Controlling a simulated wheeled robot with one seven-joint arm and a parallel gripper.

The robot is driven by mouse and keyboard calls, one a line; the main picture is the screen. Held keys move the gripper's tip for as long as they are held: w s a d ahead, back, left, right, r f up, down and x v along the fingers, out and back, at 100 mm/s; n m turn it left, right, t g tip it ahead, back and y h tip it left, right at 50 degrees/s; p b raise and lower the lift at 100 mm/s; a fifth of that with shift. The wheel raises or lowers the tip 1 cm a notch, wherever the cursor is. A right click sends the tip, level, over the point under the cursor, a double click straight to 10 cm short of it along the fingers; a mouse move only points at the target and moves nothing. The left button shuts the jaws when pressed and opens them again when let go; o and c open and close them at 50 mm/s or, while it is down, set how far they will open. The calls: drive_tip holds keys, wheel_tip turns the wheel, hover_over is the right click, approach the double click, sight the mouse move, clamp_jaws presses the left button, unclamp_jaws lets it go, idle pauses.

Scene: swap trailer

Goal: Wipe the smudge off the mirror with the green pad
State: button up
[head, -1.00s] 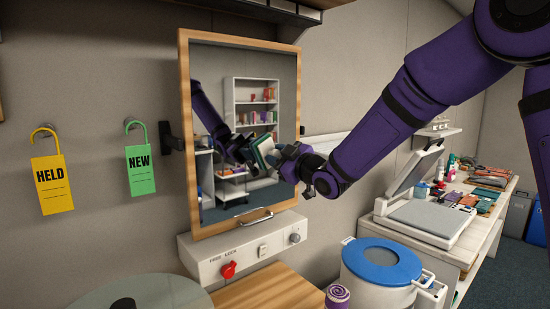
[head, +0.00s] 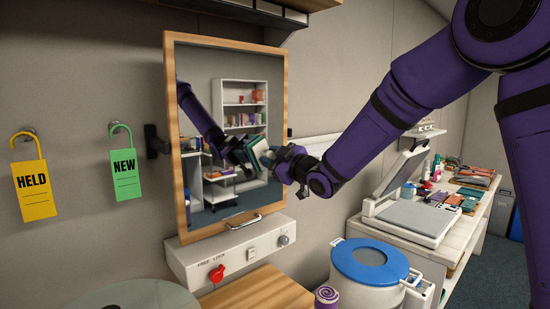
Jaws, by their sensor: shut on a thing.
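The mirror (head: 205,75) hangs on the wall in a light wooden frame, with a metal handle on its lower rail. My gripper (head: 274,163) is at the right part of the glass, shut on the green pad (head: 266,155). The pad stands on edge, showing a pale side and green, close to the glass. I cannot tell whether it touches. The glass reflects my arm, the gripper and the pad, so pad and reflection nearly merge. I cannot make out a smudge; the gripper and reflections cover part of the glass.
A white control panel with a red knob (head: 217,274) is below the mirror. A blue-lidded drum (head: 371,262) and a swirl-topped purple roll (head: 327,296) stand at the lower right. Yellow HELD (head: 35,190) and green NEW (head: 125,175) tags hang left. A cluttered bench (head: 470,235) is at right.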

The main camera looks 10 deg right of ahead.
drive_tip(key=shift+s+a, duration=1)
drive_tip(key=shift+a, duration=0.5)
drive_tip(key=shift+s+a, duration=0.95)
drive_tip(key=shift+a, duration=0.5)
drive_tip(key=shift+s+a, duration=1)
drive_tip(key=shift+a, duration=0.5)
drive_tip(key=shift+d, duration=0.1)
drive_tip(key=shift+r+v, duration=0.15)
drive_tip(key=shift+v, duration=1.35)
drive_tip(key=shift+r+v, duration=0.15)
drive_tip(key=shift+v, duration=1.3)
drive_tip(key=shift+s, duration=0.25)
drive_tip(key=shift+v, duration=1.35)
drive_tip(key=shift+r, duration=0.1)
